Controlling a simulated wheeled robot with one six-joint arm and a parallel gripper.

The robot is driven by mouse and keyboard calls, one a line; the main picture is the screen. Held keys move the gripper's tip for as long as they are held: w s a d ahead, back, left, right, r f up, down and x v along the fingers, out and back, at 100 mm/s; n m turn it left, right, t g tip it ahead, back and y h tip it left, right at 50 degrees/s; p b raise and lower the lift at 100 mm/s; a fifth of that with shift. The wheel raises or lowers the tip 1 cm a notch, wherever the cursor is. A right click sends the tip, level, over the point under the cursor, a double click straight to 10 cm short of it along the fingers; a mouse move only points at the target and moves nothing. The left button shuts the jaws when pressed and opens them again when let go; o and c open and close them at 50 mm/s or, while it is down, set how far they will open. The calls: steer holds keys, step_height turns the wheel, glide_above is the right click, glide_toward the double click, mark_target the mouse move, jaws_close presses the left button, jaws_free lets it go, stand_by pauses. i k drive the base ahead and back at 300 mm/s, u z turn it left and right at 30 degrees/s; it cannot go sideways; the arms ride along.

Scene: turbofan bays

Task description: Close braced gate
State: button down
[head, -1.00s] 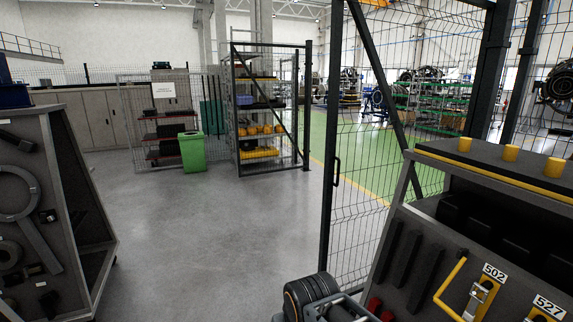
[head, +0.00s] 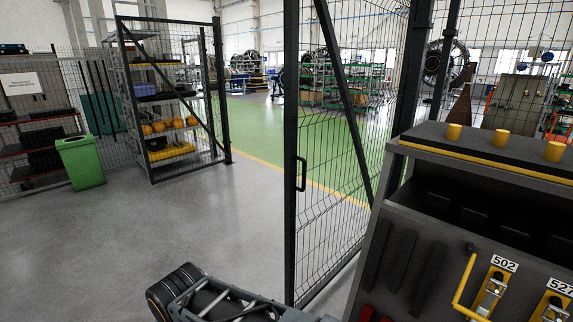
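The nearer braced gate (head: 335,215) is a dark-framed wire mesh panel with a diagonal brace. It stands swung open at an angle, right of the picture's middle. Its small dark pull handle (head: 302,175) is on the near upright. A post (head: 412,75) rises at its far side. A second dark frame with a diagonal brace (head: 172,95) stands across the floor at the left, in front of shelves. Part of my own arm shows at the bottom, left of the near gate's foot. My gripper is out of view below the picture.
A dark cabinet (head: 395,195) with yellow knobs and labelled latches fills the lower right, close to the gate. A green bin (head: 80,162) stands by a mesh fence at the left. The grey floor (head: 190,215) between is clear; green floor (head: 270,135) lies beyond the yellow line.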

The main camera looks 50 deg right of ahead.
mark_target(291, 8)
steer(key=z, duration=0.45)
steer(key=i, duration=0.95)
steer(key=z, duration=1.4)
steer(key=i, duration=0.5)
steer(key=z, duration=0.45)
